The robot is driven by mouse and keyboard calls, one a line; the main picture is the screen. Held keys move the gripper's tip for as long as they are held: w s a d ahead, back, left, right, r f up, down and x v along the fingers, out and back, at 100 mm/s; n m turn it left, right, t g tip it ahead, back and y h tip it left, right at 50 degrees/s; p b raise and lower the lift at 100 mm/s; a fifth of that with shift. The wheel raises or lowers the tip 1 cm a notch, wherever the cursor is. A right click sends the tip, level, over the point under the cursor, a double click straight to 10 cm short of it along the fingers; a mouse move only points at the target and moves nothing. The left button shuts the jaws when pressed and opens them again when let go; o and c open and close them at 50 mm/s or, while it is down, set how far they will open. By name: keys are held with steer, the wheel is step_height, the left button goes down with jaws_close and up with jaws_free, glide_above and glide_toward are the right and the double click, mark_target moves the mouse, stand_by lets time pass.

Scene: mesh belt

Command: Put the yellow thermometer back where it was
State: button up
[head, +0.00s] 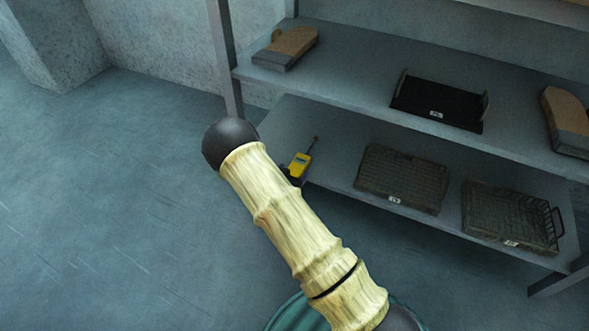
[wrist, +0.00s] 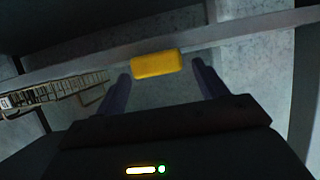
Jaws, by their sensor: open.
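The yellow thermometer (head: 300,164) is at the left end of the lower shelf (head: 335,190) in the head view, with a thin dark probe pointing up and right. In the wrist view its yellow body (wrist: 157,64) appears between and just ahead of the fingertips. My gripper (wrist: 161,72) is open, one finger on each side of the yellow body in that view. I cannot tell whether either finger touches it. In the head view my arm hides most of the gripper, and the thermometer's lower end is against a dark part there.
Two wire baskets, a left one (head: 402,179) and a right one (head: 511,218), stand on the lower shelf to the right. The upper shelf holds a black tray (head: 437,101) and oven mitts (head: 286,47). A shelf post (head: 227,60) stands at the left. The floor left is clear.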

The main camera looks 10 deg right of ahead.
steer(key=p+v, duration=0.4)
steer(key=v, duration=0.5)
steer(key=shift+s+a+r, duration=0.15)
steer(key=shift+s, duration=0.2)
steer(key=s+d+r+n+g+y, duration=0.1)
steer(key=s+r+n+g+y, duration=0.25)
steer(key=r+y, duration=0.65)
steer(key=s+d+r+n+g+h, duration=0.1)
steer(key=s+d+r+n+g, duration=0.1)
steer(key=s+r, duration=0.4)
steer(key=s+d+r+n+g+h, duration=0.1)
steer(key=s+d+r, duration=0.4)
steer(key=s, duration=0.5)
steer(key=shift+s+d+r+n+g, duration=0.35)
steer(key=shift+r+g, duration=0.4)
steer(key=shift+r, duration=0.15)
